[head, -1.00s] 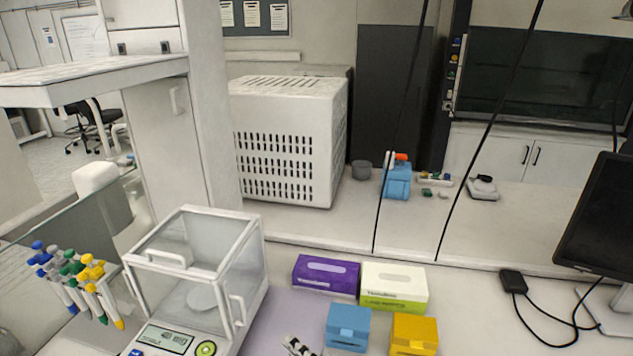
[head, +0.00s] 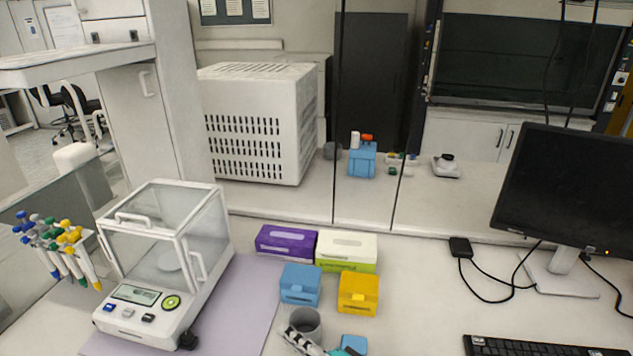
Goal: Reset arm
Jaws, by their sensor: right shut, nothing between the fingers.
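My right gripper (head: 297,335) shows at the bottom edge, a small black and white part reaching in from below. It is shut with nothing held. It appears in front of the lower part of a grey cup (head: 306,320); I cannot tell whether they touch. The rest of my right arm is cut off by the frame. My left gripper is not in view.
An analytical balance (head: 165,255) stands left on a mauve mat, beside a rack of pipettes (head: 60,248). Purple (head: 286,241), white-green (head: 346,250), blue (head: 300,284) and yellow (head: 358,292) boxes stand mid-bench. A monitor (head: 565,190) and keyboard (head: 540,346) are right.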

